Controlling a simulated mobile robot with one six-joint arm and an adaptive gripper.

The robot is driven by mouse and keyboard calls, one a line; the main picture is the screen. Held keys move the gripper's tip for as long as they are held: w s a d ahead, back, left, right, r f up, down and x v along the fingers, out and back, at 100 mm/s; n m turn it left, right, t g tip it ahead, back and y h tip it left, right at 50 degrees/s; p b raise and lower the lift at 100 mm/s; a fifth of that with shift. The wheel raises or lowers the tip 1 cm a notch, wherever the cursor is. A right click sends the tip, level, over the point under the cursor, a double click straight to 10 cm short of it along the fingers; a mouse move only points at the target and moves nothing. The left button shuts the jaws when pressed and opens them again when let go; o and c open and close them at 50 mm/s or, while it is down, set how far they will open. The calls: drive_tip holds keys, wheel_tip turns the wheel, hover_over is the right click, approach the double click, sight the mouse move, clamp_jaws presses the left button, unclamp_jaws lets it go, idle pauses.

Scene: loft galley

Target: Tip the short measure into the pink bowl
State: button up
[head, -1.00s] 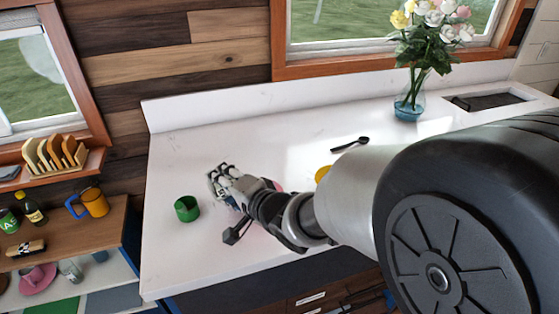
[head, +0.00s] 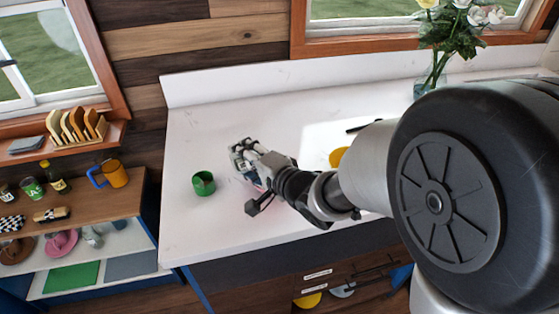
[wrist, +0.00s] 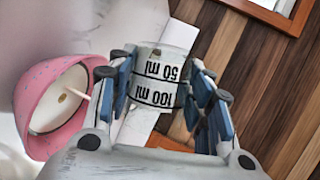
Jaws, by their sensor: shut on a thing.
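The short measure (wrist: 158,76) is a clear cup with black marks reading 50 ml and 100 ml. It sits between the fingers of my gripper (wrist: 170,100), which is shut on it, and looks tilted in the wrist view. The pink bowl (wrist: 38,112) is at the left of the wrist view, beside the measure and apart from it in the picture. In the head view my gripper (head: 243,152) is over the white counter, and my arm mostly hides bowl and measure.
A green cup (head: 203,183) stands on the counter (head: 215,125) just left of my gripper. A yellow thing (head: 337,157) is partly behind my arm, and a vase of flowers (head: 430,75) stands at the back right. The counter's back left is clear.

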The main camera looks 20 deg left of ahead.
drive_tip(key=shift+w+d+r+p, duration=0.15)
drive_tip(key=shift+d+p, duration=0.1)
drive_tip(key=shift+p, duration=0.15)
drive_tip(key=shift+w+d+f+m+y, duration=0.1)
drive_tip(key=shift+d+f+m+y, duration=0.05)
drive_tip(key=shift+f+m+y, duration=0.55)
idle(0.6)
drive_tip(key=shift+r+m+p, duration=0.4)
drive_tip(key=shift+p, duration=0.05)
